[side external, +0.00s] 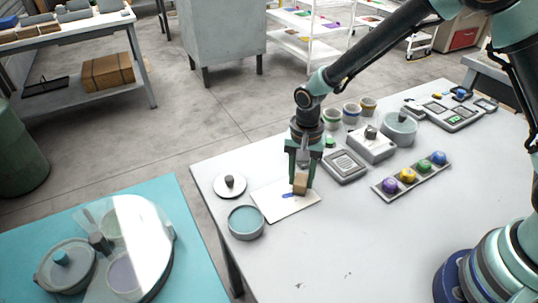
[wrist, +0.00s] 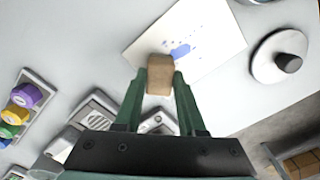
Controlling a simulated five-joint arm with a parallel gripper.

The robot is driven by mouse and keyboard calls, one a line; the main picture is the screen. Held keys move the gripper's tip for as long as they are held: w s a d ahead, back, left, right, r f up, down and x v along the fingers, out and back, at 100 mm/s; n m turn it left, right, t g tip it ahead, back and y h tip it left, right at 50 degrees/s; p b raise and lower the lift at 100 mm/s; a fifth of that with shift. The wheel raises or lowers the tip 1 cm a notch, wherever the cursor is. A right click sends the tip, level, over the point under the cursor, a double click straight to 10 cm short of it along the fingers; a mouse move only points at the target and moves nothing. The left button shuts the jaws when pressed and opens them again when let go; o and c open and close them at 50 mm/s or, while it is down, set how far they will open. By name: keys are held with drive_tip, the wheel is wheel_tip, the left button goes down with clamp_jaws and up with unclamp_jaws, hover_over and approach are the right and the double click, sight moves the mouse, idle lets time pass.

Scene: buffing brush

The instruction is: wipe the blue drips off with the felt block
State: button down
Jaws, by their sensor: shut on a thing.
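My gripper (side external: 301,172) is shut on the tan felt block (side external: 300,184) and holds it upright over the right part of a white sheet (side external: 271,203). In the wrist view the felt block (wrist: 160,76) sits between the two green fingers (wrist: 160,84). Blue drips (side external: 289,195) lie on the sheet just left of the block. In the wrist view a blue smear (wrist: 181,51) lies right beside the block, with several small blue specks near it on the sheet (wrist: 215,40). I cannot tell whether the block touches the sheet.
A bowl of teal liquid (side external: 246,222) and a round lid with a dark knob (side external: 229,185) stand left of the sheet. A grey device (side external: 345,166) and a tray of coloured knobs (side external: 410,178) stand to the right. The table's front area (side external: 330,250) is clear.

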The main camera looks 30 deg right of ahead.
drive_tip(key=shift+a, duration=3.65)
drive_tip(key=shift+d, duration=3.55)
drive_tip(key=shift+d+r, duration=0.1)
drive_tip(key=shift+d, duration=0.1)
drive_tip(key=shift+a+r, duration=0.1)
drive_tip(key=shift+r, duration=3.85)
